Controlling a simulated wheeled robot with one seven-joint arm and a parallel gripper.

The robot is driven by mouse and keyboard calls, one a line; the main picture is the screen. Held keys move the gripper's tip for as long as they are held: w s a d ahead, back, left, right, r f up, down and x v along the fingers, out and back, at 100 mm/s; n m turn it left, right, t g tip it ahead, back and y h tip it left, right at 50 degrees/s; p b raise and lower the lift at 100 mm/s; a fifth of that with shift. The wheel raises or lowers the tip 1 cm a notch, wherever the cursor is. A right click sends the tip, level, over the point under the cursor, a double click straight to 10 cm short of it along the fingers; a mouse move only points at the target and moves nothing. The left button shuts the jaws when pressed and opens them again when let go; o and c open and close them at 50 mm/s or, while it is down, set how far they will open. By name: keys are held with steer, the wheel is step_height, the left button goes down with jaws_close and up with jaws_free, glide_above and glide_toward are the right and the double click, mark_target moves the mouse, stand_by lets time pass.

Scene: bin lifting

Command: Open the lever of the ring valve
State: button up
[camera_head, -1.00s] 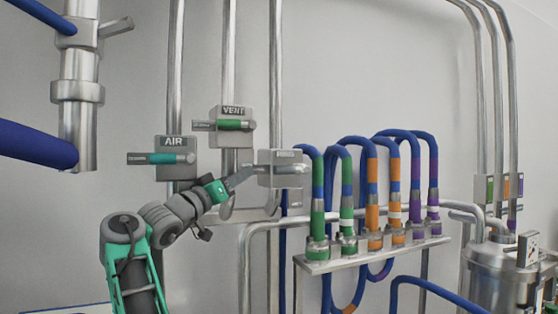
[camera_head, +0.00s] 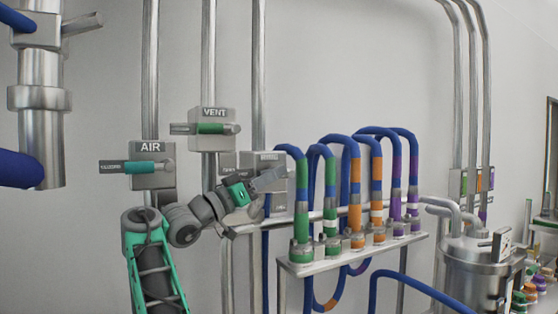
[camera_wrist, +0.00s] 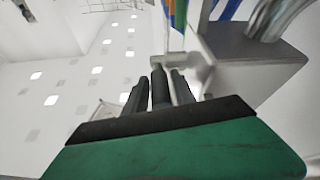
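The ring valve is a grey box (camera_head: 240,161) on the wall pipe, right of and below the vent valve. My gripper (camera_head: 272,181) is in front of it at its lower right and hides its lever in the head view. In the wrist view, my gripper's two dark fingers (camera_wrist: 160,88) point away from the camera. A dark upright bar, apparently the lever handle (camera_wrist: 160,84), stands between them, with a pale bracket beyond its tip. The grey valve box (camera_wrist: 250,68) is at the right there. I cannot tell whether the fingers press on the bar.
The air valve (camera_head: 150,152) with a teal lever and the vent valve (camera_head: 212,118) with a green lever are close to my arm. Right of the gripper, several banded hoses rise from a metal rack (camera_head: 350,255). A steel vessel (camera_head: 478,265) stands further right.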

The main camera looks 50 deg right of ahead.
steer(key=shift+r+p+x, duration=0.25)
steer(key=shift+p+x, duration=0.55)
steer(key=shift+x, duration=0.35)
steer(key=shift+d+f, duration=0.1)
steer(key=shift+f, duration=0.1)
jaws_close()
stand_by(0.4)
